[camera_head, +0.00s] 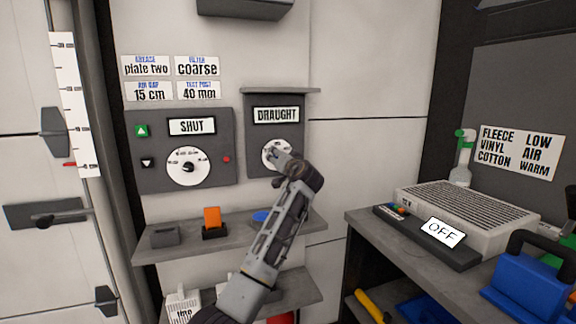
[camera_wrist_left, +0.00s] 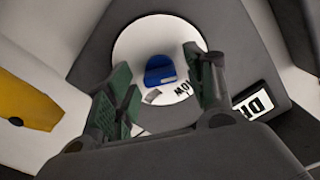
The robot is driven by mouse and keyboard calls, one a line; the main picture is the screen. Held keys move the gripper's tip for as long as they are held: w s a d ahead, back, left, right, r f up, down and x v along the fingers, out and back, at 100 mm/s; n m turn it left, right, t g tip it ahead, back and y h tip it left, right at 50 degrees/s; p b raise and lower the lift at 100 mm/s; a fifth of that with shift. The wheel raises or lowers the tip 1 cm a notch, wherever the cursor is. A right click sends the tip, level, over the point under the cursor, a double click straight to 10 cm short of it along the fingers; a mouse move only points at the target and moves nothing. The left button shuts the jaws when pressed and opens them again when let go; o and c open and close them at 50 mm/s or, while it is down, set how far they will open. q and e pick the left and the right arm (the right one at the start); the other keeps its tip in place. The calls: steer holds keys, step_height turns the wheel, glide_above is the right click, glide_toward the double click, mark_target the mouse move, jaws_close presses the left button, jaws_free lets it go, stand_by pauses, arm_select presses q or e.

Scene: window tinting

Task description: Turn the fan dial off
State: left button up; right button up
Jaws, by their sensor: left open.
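The fan dial (camera_head: 270,150) is a white disc on a dark grey panel under a DRAUGHT label (camera_head: 276,115). In the left wrist view its white face (camera_wrist_left: 135,45) fills the middle, with a blue knob (camera_wrist_left: 160,70) and part of the word LOW beside the knob. My left gripper (camera_head: 283,156) is in front of the dial and covers part of it in the head view. In the left wrist view its green-padded fingers are apart, on either side of the knob. I cannot tell whether they touch it. My right gripper is not in view.
A panel with a SHUT sign (camera_head: 192,126) and a white dial (camera_head: 188,167) is to the left. A shelf (camera_head: 180,240) below carries an orange item (camera_head: 212,218). At right, a bench holds a grille box (camera_head: 470,210) and an OFF display (camera_head: 442,233).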

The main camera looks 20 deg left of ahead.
arm_select(q)
steer(key=v, duration=1.1)
steer(key=shift+s+d, duration=0.2)
steer(key=shift+d, duration=0.05)
stand_by(0.3)
